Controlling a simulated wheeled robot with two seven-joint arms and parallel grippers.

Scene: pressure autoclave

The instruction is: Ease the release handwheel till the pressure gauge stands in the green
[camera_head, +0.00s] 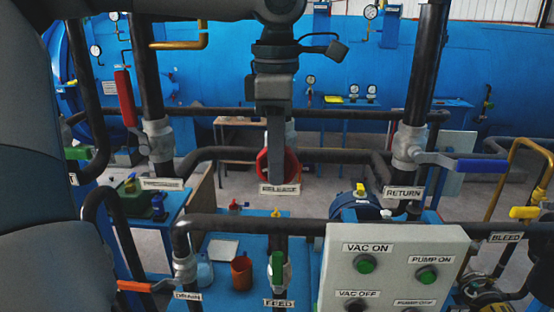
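The red release handwheel (263,166) is in the middle of the camera_head view, above a white RELEASE label (279,189). My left gripper (275,178) points down at it, and its finger crosses in front of the wheel, hiding its middle. I see the gripper edge-on, so I cannot tell whether it is open or shut, or whether it touches the wheel. Several small round gauges show, one at the top (370,12) and others further down (310,80). I cannot tell which belongs to the release, and the dials are too small to read. My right gripper is out of view.
A white button panel (390,255) stands front right. Dark pipes (320,230) cross in front of and around the handwheel. A blue lever (482,166) is right, a red lever (124,97) left, an orange one (134,286) lower left.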

